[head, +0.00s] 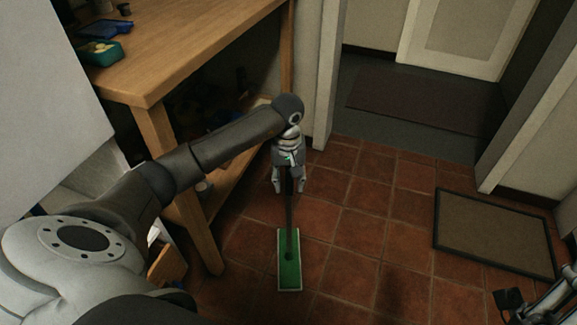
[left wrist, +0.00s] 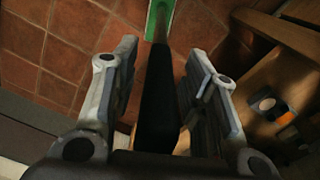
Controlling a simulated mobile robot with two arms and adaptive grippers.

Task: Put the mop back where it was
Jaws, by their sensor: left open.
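The mop has a flat green head (head: 290,275) on the tiled floor and a thin dark handle (head: 290,228) rising upright from it. My left gripper (head: 289,187) is at the upper part of the handle. In the left wrist view the dark handle (left wrist: 155,95) runs between the two spread fingers of the gripper (left wrist: 162,62), with gaps beside it. The green head (left wrist: 160,14) shows beyond the fingertips. Part of what looks like my right gripper (head: 540,303) shows at the lower right corner; its jaws are not clear.
A wooden workbench (head: 180,62) with a lower shelf stands left of the mop, its front leg (head: 190,215) close by. A green box (head: 103,52) is on top. A doormat (head: 497,231) lies at right. A doorway with a dark mat (head: 425,106) is behind. Tiles between are clear.

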